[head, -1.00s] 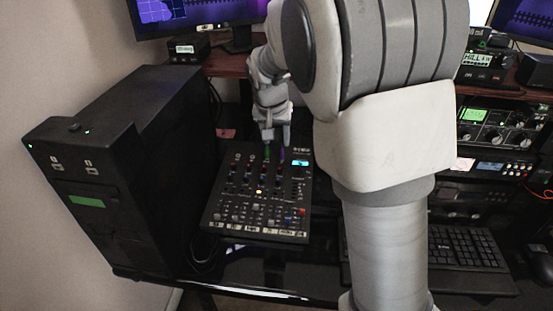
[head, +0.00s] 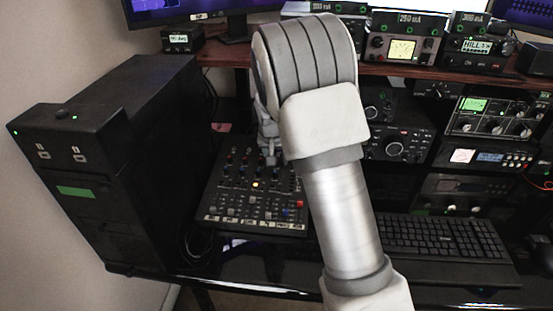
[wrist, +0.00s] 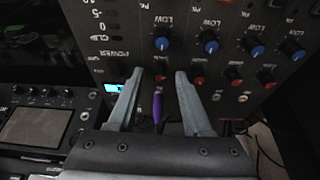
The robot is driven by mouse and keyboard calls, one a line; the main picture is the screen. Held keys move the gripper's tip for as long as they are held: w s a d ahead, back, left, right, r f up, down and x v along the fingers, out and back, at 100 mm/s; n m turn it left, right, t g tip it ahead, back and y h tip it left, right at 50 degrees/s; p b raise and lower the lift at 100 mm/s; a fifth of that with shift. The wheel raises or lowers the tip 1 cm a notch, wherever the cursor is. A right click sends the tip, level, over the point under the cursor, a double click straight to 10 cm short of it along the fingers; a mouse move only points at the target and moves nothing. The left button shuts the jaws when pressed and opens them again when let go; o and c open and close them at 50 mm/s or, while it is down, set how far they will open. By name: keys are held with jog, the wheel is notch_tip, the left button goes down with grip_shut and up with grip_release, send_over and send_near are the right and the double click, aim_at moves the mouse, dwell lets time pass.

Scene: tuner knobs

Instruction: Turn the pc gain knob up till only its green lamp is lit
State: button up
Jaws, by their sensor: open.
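The mixer panel (head: 250,218) lies on the desk in the head view, and its knob rows fill the top of the wrist view (wrist: 130,52). My gripper (wrist: 159,74) is open at the panel's far edge, its fingertips on either side of a small dark red knob (wrist: 161,77). I cannot tell whether the fingers touch it, and its label is not readable. A purple cable plug (wrist: 158,108) shows between the fingers. An amber lamp (head: 255,184) is lit on the panel in the head view; I make out no lit green lamp. My arm hides the panel's right part.
A black computer tower (head: 110,160) stands left of the mixer. A keyboard (head: 440,240) lies to the right, with radio gear (head: 398,143) behind it. In the wrist view, blue knobs (wrist: 162,43) and other red knobs (wrist: 198,80) are close to the fingers.

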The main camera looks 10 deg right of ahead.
grip_shut()
jog(key=shift+m, duration=0.3)
dwell(0.3)
jog(key=m+h+p, duration=0.1)
jog(key=m+p, duration=0.1)
jog(key=m, duration=0.2)
jog(key=shift+a+r+g, duration=0.1)
jog(key=shift+g, duration=0.3)
jog(key=shift+m+g+h+p, duration=0.45)
jog(key=shift+m+p, duration=0.3)
jog(key=shift+m, duration=1.35)
